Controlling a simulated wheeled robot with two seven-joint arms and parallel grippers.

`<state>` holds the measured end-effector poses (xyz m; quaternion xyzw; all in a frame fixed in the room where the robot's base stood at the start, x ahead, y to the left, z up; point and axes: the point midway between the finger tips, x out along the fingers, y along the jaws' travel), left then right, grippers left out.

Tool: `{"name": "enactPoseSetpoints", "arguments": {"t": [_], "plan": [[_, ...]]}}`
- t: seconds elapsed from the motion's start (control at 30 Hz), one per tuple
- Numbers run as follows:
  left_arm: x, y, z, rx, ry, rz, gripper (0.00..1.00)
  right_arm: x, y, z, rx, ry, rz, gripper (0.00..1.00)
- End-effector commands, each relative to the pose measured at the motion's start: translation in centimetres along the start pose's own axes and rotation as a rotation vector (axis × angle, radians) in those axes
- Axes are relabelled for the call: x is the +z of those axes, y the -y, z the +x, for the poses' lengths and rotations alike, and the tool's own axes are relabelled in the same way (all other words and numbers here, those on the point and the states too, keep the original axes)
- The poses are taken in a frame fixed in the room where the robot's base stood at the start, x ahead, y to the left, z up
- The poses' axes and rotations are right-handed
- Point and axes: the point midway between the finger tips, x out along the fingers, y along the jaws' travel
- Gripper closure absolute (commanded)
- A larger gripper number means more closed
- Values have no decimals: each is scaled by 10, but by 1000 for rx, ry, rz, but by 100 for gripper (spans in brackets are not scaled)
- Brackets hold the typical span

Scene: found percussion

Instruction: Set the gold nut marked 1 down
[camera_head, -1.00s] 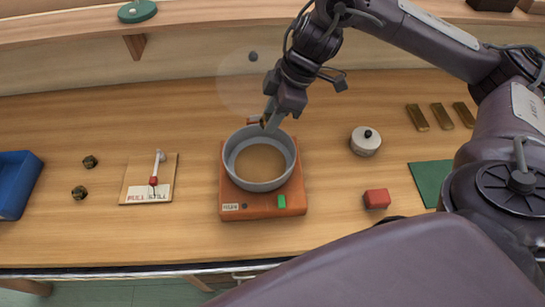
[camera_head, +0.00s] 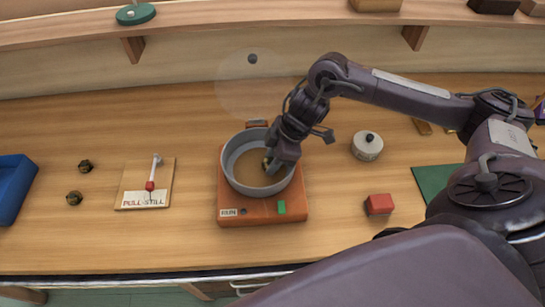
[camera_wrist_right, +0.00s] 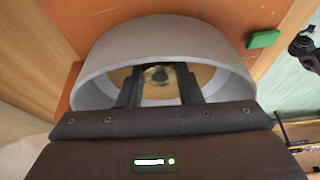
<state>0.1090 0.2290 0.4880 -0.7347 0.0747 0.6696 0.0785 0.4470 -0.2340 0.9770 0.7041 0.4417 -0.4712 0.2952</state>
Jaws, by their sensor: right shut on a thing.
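My right gripper (camera_head: 271,168) reaches down inside the grey round pan (camera_head: 232,171), near its right side. In the right wrist view its two fingers (camera_wrist_right: 158,88) are closed on a small gold nut (camera_wrist_right: 157,74) over the pan's tan floor. Only a bit of the nut (camera_head: 266,162) shows in the head view. Its mark cannot be read, and I cannot tell whether it touches the floor. The pan sits on an orange-brown base (camera_head: 261,214) with a green block at its front. My left gripper is not in view.
Two dark gold nuts (camera_head: 85,166) lie on the table at left, beside a lever board (camera_head: 133,188) and a blue bin (camera_head: 14,188). A lidded white pot (camera_head: 367,150), a red block (camera_head: 379,204) and a green mat (camera_head: 432,181) are to the right.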

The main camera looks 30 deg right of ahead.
Motion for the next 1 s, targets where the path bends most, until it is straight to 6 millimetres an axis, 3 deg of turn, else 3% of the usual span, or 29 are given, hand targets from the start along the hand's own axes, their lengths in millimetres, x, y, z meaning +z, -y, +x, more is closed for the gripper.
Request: {"name": "enactPoseSetpoints", "arguments": {"t": [0.33, 0.37, 0.5, 0.83, 1.0], "plan": [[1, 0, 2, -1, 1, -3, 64, 1, 0, 4, 0, -1, 0, 94], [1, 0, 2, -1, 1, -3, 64, 1, 0, 4, 1, -1, 0, 66], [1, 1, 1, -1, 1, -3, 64, 1, 0, 3, 0, -1, 0, 47], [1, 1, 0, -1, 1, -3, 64, 0, 0, 0, 1, -1, 0, 46], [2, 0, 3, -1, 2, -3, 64, 0, -1, -19, 4, -1, -1, 46]]}}
